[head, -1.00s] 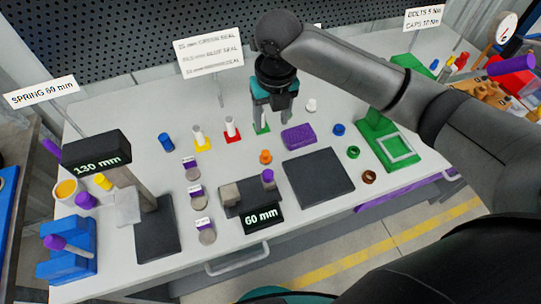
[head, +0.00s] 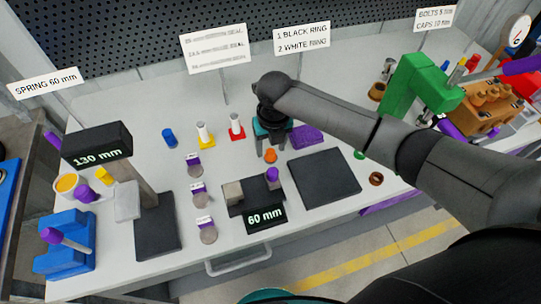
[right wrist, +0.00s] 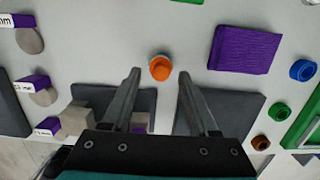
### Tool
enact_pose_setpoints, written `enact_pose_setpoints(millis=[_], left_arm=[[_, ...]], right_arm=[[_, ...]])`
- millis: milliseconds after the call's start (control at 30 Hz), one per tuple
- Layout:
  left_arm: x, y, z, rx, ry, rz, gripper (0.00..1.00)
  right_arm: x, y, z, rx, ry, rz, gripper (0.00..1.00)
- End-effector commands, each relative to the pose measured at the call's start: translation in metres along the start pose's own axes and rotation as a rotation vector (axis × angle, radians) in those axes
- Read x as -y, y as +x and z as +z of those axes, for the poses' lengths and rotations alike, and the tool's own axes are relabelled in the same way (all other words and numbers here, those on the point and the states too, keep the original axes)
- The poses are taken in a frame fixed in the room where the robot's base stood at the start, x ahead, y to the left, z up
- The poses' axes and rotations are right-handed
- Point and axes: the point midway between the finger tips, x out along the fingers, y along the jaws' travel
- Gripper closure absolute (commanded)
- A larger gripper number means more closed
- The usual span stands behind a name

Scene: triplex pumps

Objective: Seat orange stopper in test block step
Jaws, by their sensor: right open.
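The orange stopper (head: 270,156) stands on the light table, just behind the dark 60 mm gauge. In the right wrist view the orange stopper (right wrist: 160,68) shows from above, between and slightly beyond my open fingertips. My right gripper (head: 271,145) is open and empty, just behind or above the stopper; the wrist view shows the same open gripper (right wrist: 160,82). I cannot tell which part is the test block step. A green fixture (right wrist: 304,128) shows at the wrist view's right edge. My left gripper is out of view.
The 60 mm gauge (head: 236,208) holds a purple-topped piece (head: 272,175). A dark pad (head: 325,180) lies to its right, and a purple cloth-like block (head: 306,135) behind. Red and yellow stands (head: 237,133) are to the left. A tall green fixture (head: 415,85) stands at right.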

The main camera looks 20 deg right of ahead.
Motion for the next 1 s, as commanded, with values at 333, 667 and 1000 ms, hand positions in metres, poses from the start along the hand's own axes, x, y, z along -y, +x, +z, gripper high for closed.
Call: enact_pose_setpoints(millis=[333,667,1000], left_arm=[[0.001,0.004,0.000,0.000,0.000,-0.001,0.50],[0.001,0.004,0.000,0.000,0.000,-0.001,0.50],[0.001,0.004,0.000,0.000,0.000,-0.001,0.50]], right_arm=[[0.001,0.020,0.000,0.001,0.000,-0.001,0.40],[0.001,0.019,0.000,0.001,0.000,-0.001,0.68],[0.001,0.020,0.000,0.000,0.000,-0.002,1.00]])
